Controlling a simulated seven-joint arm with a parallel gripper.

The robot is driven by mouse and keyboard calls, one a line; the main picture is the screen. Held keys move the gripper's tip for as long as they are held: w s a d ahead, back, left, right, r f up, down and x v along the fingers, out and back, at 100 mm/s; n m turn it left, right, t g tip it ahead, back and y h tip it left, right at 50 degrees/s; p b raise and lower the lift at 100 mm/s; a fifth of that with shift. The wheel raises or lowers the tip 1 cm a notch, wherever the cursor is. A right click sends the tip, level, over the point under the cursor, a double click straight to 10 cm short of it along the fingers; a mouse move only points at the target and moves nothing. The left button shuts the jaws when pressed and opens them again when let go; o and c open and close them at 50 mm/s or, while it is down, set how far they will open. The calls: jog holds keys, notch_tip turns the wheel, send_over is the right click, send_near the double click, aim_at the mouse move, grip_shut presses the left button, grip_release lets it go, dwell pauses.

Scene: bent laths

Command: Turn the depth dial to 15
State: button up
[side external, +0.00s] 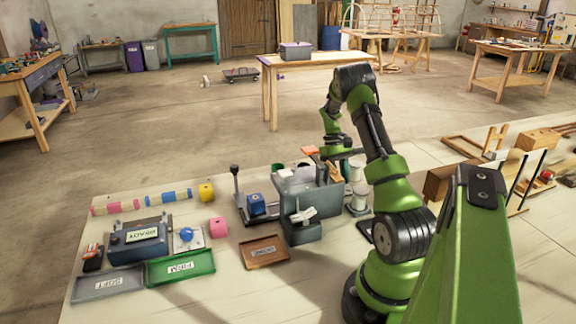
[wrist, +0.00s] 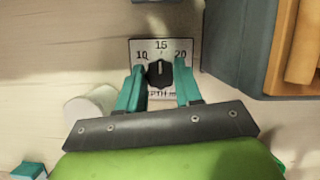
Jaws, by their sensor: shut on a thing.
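The depth dial (wrist: 158,75) is a black knob on a white plate (wrist: 135,46) marked 10, 15 and 20 in the wrist view. Its white pointer line points up the plate, at or very close to the 15 mark. My gripper (wrist: 160,71) has its teal fingers on either side of the knob and is shut on it. The lower part of the plate's lettering is partly covered. In the side view my gripper (side external: 335,152) is low behind the grey machine (side external: 300,190), and the dial is hidden there.
A dark grey block with a wooden part (wrist: 285,50) stands close on the right in the wrist view. A white cylinder (wrist: 85,112) lies left of the fingers. Labelled grey (side external: 108,284), green (side external: 180,267) and brown (side external: 264,252) trays sit on the bench's left half.

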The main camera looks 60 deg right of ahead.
jog(key=shift+w+r, duration=0.1)
jog(key=o, duration=1)
jog(key=v, duration=1.6)
jog(key=shift+r, duration=0.4)
